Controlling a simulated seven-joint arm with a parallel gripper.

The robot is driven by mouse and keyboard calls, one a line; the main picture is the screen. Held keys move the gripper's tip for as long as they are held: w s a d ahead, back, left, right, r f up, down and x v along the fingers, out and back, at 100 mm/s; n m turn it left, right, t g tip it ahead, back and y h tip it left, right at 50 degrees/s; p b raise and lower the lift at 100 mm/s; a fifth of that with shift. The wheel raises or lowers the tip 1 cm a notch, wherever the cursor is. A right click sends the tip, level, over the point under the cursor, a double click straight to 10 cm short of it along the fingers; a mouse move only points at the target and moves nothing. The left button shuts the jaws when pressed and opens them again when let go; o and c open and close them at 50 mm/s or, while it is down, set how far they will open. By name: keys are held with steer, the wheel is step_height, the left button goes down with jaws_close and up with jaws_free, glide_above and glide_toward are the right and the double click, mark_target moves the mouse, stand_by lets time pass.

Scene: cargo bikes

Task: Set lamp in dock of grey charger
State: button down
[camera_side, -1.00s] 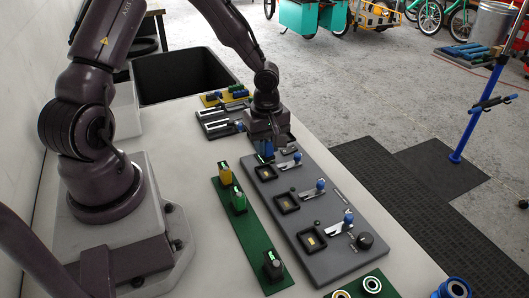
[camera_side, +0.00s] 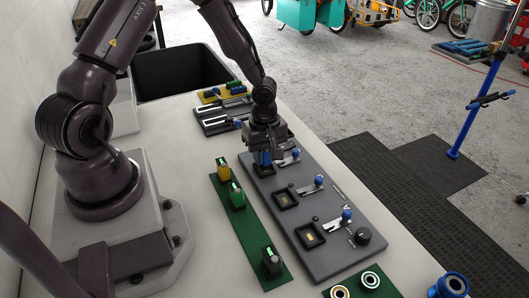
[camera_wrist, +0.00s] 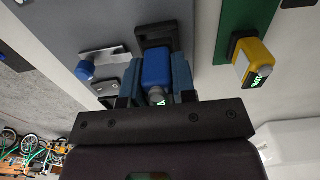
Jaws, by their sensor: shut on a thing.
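The grey charger (camera_side: 326,255) is a long board with black square docks and levers with blue knobs. The near dock (camera_side: 310,235) and middle dock (camera_side: 285,199) are empty of lamps. My gripper (camera_side: 263,163) is at the far end of the board, pointing down, shut on a blue lamp (camera_wrist: 157,68). The lamp also shows between the fingers in the side view (camera_side: 262,158). In the wrist view the far dock's black frame (camera_wrist: 158,31) shows just beyond the lamp. The lamp's lower end is hidden, and I cannot tell whether it is inside the dock.
A green strip (camera_side: 251,232) left of the charger carries a yellow lamp (camera_side: 222,168), a green lamp (camera_side: 236,195) and a black one (camera_side: 271,262). A lever with a blue knob (camera_wrist: 85,70) stands close to my gripper. More boards (camera_side: 222,115) lie behind it.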

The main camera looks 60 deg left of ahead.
steer(key=shift+f, duration=0.85)
stand_by(0.7)
steer(key=c, duration=0.8)
jaws_free()
steer(key=shift+c, duration=0.2)
